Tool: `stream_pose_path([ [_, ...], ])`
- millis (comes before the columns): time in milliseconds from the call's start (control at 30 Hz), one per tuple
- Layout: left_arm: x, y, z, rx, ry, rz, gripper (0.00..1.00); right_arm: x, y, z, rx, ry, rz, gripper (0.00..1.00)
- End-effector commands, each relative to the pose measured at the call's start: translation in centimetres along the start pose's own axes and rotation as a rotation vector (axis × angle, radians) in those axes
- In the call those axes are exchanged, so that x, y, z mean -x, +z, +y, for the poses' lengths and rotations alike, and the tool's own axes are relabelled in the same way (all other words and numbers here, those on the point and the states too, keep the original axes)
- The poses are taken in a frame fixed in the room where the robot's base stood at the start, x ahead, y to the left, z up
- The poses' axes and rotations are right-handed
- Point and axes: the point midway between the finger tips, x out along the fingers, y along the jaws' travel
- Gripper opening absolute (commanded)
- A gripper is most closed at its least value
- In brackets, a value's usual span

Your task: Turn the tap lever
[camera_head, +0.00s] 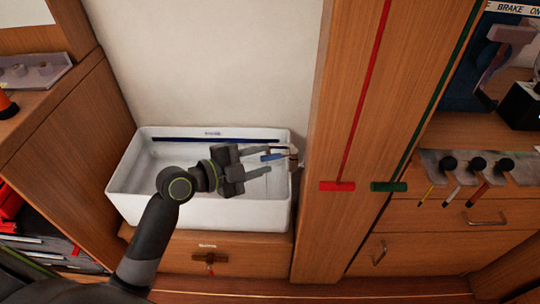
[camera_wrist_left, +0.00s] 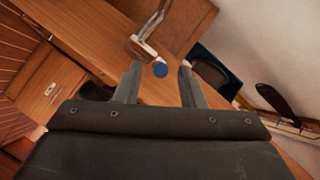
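The tap (camera_head: 293,157) is mounted on the wooden post at the right end of the white sink (camera_head: 130,188). Its blue-ended lever (camera_head: 272,157) points left toward my gripper. My left gripper (camera_head: 268,161) is over the sink with its fingers pointing right. It is open, and the lever end appears between the fingertips. In the left wrist view, the round blue lever end (camera_wrist_left: 160,69) shows between the fingertips of my left gripper (camera_wrist_left: 158,72), with the pale metal tap (camera_wrist_left: 145,47) behind it. I cannot tell whether a finger touches the lever. My right gripper is not in view.
The wooden post (camera_head: 338,120) carries a red T-handle (camera_head: 337,186) and a green one (camera_head: 389,187). Several black-knobbed levers (camera_head: 478,165) stand right of it. A wooden drawer (camera_head: 235,252) is below the sink. The wall (camera_head: 205,60) closes the back.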

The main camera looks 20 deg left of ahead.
Motion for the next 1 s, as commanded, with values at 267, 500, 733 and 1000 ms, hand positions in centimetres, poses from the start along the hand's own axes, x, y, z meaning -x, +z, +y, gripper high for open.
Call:
stream_pose_path([
  [267, -2.9, 0.0, 0.0, 0.002, -0.001, 0.000, 0.36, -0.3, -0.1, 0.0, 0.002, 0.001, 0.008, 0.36],
  [500, -3.3, 0.0, 0.0, 0.000, 0.001, -0.001, 0.36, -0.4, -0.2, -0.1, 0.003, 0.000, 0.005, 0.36],
  [733, -3.2, 0.0, 0.0, 0.000, 0.000, -0.001, 0.23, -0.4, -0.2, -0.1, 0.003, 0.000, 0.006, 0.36],
  [1000, -3.2, 0.0, 0.0, 0.000, 0.001, -0.001, 0.00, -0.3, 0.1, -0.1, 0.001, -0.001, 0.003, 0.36],
])
